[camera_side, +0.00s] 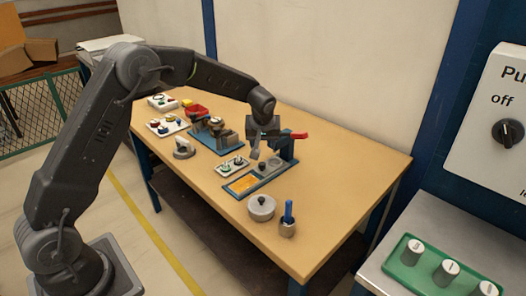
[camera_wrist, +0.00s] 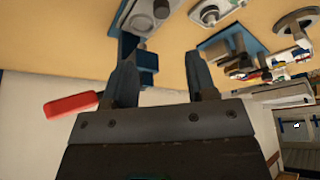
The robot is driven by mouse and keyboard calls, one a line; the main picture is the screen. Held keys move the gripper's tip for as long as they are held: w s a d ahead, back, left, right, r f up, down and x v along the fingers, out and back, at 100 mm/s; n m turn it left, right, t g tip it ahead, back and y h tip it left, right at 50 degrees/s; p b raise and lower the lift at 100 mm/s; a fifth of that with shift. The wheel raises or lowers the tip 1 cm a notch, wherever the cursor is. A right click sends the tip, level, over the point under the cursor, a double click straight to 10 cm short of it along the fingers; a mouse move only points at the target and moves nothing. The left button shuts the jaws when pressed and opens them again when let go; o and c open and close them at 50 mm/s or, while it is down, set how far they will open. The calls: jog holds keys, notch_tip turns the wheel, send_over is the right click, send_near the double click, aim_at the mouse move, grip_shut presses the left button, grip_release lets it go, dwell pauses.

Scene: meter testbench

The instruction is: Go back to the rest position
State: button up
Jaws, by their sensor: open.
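My gripper (camera_side: 258,152) hangs over the far middle of the wooden table (camera_side: 345,165), pointing down, beside a blue fixture with a red handle (camera_side: 299,135). The red handle (camera_wrist: 71,106) shows to the left of the fingers there. I cannot tell whether a finger touches the blue fixture (camera_wrist: 148,68).
A round lidded pot (camera_side: 261,208) and a blue-handled tool in a holder (camera_side: 288,218) stand near the front. The right end is clear. A green tray (camera_side: 420,275) with white cylinders lies on a separate bench.

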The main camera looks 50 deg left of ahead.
jog(key=shift+v, duration=0.85)
jog(key=s+d+r+m+t+h, duration=0.1)
jog(key=s+d+r+m, duration=0.35)
jog(key=s+r, duration=0.9)
jog(key=s+d+m+h, duration=0.1)
jog(key=s+d+m, duration=0.1)
jog(key=s, duration=0.8)
jog(key=s+d+m+t+h, duration=0.1)
jog(key=s+d+m, duration=0.1)
jog(key=s, duration=0.9)
jog(key=shift+s+d, duration=0.25)
jog(key=shift+d, duration=0.45)
jog(key=shift+r+m, duration=0.1)
jog(key=shift+m, duration=0.15)
